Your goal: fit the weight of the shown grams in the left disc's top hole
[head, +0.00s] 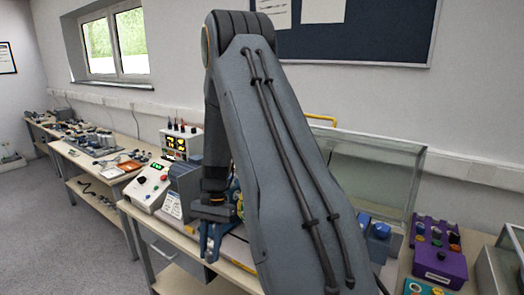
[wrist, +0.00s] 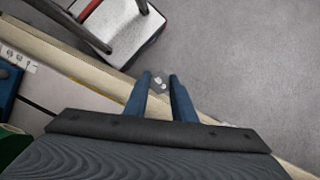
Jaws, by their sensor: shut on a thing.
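My gripper (head: 211,243) has blue fingers and hangs at the front edge of the bench, left of my arm. In the wrist view my gripper (wrist: 160,82) is shut on a small grey metal piece, seemingly a weight (wrist: 160,86), at its fingertips. The floor shows beyond it. A white instrument (head: 181,142) has lit yellow digits, too small to read surely. The discs cannot be made out; my arm covers the middle of the bench, where only a bit of blue and yellow machinery (head: 236,194) shows.
In the wrist view, a red-framed stool or cart (wrist: 125,25) stands on the floor.

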